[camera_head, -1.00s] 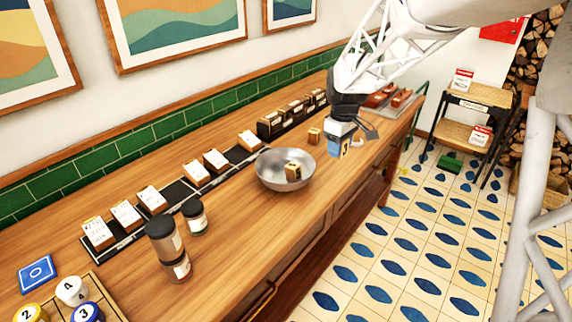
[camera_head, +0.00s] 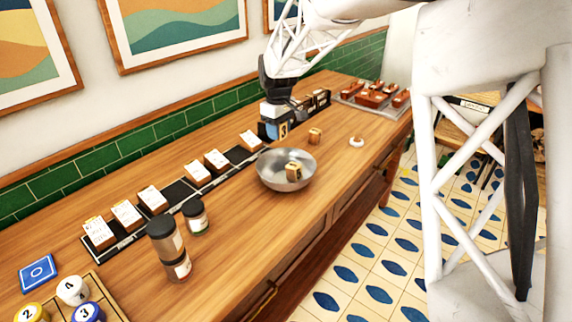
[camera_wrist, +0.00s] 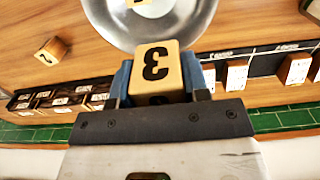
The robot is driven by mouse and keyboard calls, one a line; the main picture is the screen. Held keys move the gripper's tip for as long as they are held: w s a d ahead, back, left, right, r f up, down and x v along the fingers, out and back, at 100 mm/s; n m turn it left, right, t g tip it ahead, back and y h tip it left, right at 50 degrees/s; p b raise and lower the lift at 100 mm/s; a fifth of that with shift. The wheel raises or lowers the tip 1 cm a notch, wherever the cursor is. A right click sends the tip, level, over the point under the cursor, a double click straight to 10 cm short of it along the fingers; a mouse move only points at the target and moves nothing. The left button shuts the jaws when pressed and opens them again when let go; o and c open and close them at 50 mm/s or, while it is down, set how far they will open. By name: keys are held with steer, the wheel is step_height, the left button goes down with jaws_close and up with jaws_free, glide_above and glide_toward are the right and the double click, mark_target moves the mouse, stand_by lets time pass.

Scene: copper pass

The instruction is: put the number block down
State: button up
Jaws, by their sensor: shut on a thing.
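My gripper (camera_head: 276,130) is shut on a yellow number block (camera_wrist: 157,70) marked 3; it also shows in the head view (camera_head: 284,130). In the head view they are behind the metal bowl (camera_head: 270,178), by the row of card holders along the wall. In the wrist view the bowl (camera_wrist: 205,15) lies just beyond the held block. I cannot tell how high the block is above the counter. A second block (camera_head: 293,171) is inside the bowl. A third block (camera_head: 315,135) stands alone on the counter, and also shows in the wrist view (camera_wrist: 50,51).
Card holders on a black strip (camera_head: 181,192) line the back of the wooden counter (camera_head: 235,230). Dark jars (camera_head: 164,240) stand left of the bowl. The counter's front middle is clear.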

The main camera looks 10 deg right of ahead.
glide_above(277, 178)
step_height(277, 178, down, 4)
steer(key=shift+f, duration=0.55)
steer(key=shift+f, duration=3.1)
steer(key=shift+f, duration=0.15)
steer(key=shift+f, duration=1.75)
steer(key=shift+f, duration=0.3)
steer(key=o, duration=0.9)
steer(key=shift+r, duration=0.1)
